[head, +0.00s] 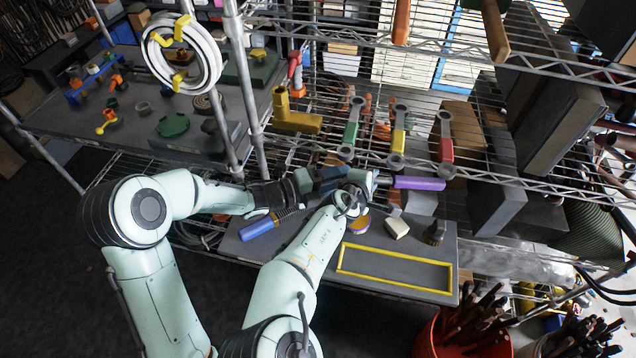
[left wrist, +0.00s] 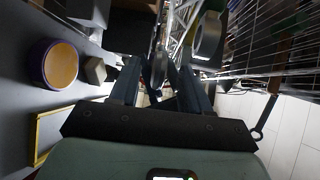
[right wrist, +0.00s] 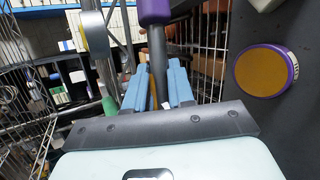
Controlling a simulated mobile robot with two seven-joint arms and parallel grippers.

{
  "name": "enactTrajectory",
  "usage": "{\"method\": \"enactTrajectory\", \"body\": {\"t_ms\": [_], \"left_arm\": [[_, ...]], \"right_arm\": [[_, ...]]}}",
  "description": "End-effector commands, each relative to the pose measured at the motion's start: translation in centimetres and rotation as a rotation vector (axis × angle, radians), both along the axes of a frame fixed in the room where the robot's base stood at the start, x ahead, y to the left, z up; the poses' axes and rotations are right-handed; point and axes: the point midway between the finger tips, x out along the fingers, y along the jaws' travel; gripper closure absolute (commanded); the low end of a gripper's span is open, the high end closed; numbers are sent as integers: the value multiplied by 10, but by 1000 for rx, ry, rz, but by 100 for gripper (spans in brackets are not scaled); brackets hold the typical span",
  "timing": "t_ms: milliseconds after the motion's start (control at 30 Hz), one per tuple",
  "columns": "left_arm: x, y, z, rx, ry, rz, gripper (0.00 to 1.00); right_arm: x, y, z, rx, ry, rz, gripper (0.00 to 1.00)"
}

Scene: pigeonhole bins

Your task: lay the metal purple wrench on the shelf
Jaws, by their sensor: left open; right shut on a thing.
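The metal wrench has a purple handle (head: 418,183), which points right in the head view. The handle also shows at the top of the right wrist view (right wrist: 154,12), with a grey shaft running down from it. My right gripper (right wrist: 158,88) is shut on the grey shaft. My left gripper (head: 328,178) is open close beside the right one; in its wrist view (left wrist: 160,85) a grey piece shows between or just beyond the fingers, and I cannot tell which. The grey shelf (head: 345,287) lies below and in front, with a yellow rectangular outline (head: 395,268) on it.
The shelf also carries a blue-handled tool (head: 258,228), a purple-rimmed orange disc (head: 360,226), a pale block (head: 397,228) and a dark brush (head: 434,233). Green (head: 351,131), yellow (head: 398,141) and red (head: 446,149) wrenches hang above. The yellow outline is empty.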

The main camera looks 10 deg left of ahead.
Motion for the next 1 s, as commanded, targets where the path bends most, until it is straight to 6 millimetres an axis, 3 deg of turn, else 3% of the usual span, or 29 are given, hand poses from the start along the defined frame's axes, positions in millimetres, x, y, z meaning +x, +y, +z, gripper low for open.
{"method": "enactTrajectory", "body": {"t_ms": [200, 533, 667, 700, 767, 800, 833, 867, 1000], "left_arm": [[12, -16, -2, -1, 0, -1, 53], [13, -18, -2, -1, -1, 0, 53], [13, -18, -2, -1, -1, 0, 96], [13, -18, -2, -1, -1, 0, 100], [13, -18, -2, -1, -1, 0, 100], [13, -18, 0, -4, -3, 0, 100], [13, -18, 0, -4, -3, 0, 100], [13, -18, 0, -4, -3, 0, 100], [13, -18, 0, -4, -3, 0, 100]], "right_arm": [[0, 0, 1, -1, -2, 2, 100], [0, 0, 1, -1, -2, 1, 100], [0, 0, 1, -1, -2, 1, 100], [0, 0, 1, -1, -2, 1, 100], [0, 0, 1, -1, -2, 1, 100], [0, 0, 1, -1, -2, 1, 64], [0, 0, 1, -1, -2, 1, 54], [0, 0, 1, -1, -2, 1, 47], [0, 0, 1, 0, -1, 0, 47]]}}
